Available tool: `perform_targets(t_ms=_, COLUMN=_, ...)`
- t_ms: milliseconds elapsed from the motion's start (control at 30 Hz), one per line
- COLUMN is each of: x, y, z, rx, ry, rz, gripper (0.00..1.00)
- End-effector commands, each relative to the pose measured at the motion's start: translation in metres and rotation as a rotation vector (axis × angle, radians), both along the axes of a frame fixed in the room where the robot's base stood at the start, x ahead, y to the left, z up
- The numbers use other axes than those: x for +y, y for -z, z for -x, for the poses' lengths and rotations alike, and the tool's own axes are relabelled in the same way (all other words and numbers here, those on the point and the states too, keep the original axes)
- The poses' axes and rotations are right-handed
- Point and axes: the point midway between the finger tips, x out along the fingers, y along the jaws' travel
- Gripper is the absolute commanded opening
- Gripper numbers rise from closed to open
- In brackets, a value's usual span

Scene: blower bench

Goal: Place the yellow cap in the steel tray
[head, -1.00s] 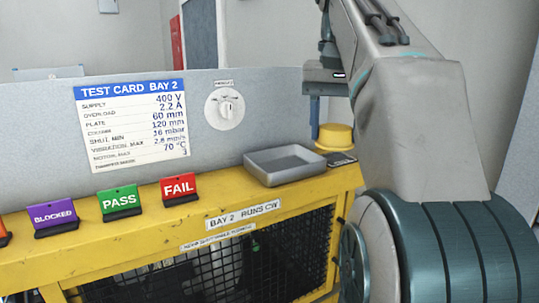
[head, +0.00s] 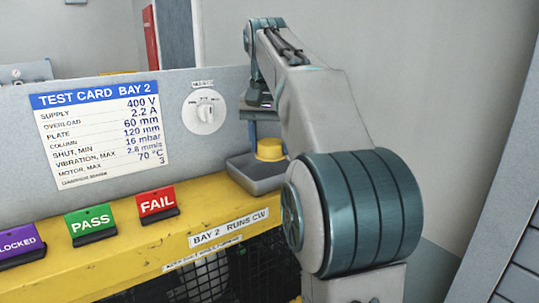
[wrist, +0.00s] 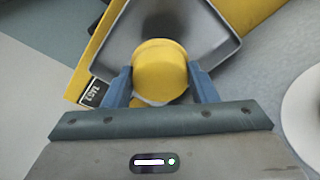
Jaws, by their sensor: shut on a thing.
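The yellow cap (head: 270,149) is a short round cylinder. It is over the steel tray (head: 240,172), within its outline in the head view. In the wrist view the cap (wrist: 160,68) sits between the two blue fingers of my gripper (wrist: 160,84), which is shut on it. The grey tray floor and walls (wrist: 120,45) show behind and around the cap. I cannot tell whether the cap touches the tray floor. My arm hides the tray's right part in the head view.
PASS (head: 90,222) and FAIL (head: 157,202) signs stand to the left. A small black label plate (wrist: 95,92) lies beside the tray.

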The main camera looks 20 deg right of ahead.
Motion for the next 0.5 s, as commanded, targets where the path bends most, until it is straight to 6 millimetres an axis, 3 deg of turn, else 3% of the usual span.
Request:
perform_targets(t_ms=300, x=0.0, y=0.032, z=-0.001, rx=0.002, ry=-0.001, rz=0.0, gripper=0.31)
perform_targets(t_ms=500, x=0.0, y=0.041, z=-0.001, rx=0.001, ry=0.0, rz=-0.001, gripper=0.31)
